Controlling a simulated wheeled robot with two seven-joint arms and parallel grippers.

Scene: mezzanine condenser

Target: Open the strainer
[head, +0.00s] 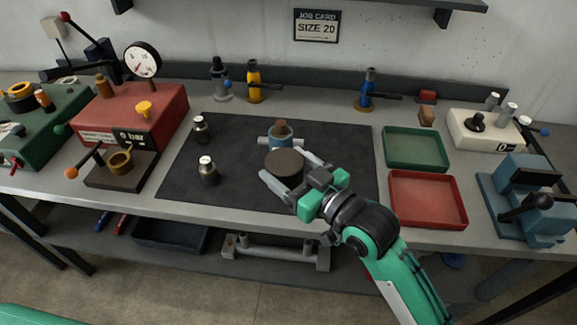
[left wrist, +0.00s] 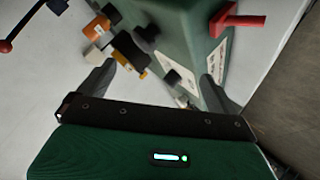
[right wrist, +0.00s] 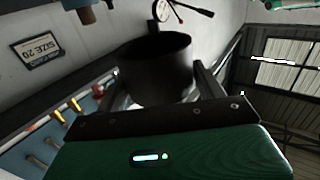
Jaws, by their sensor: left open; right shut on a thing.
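The strainer (head: 285,143) appears to be the small blue body with grey side ends and a brown top on the dark mat (head: 330,190). My right gripper (head: 284,165) is shut on a dark round cup-like piece (head: 286,161), in front of the strainer and hiding its lower part. The right wrist view shows this dark cup (right wrist: 155,65) between the fingers. Whether it touches the strainer cannot be told. My left gripper (left wrist: 158,70) is open and empty, with a green machine (left wrist: 180,45) beyond it in the left wrist view.
Two small dark, silver-topped pieces (head: 208,172) stand on the mat's left side. A red gauge box (head: 165,105) is left of the mat. Green (head: 415,148) and red (head: 428,200) trays and a blue vise (head: 525,200) are right.

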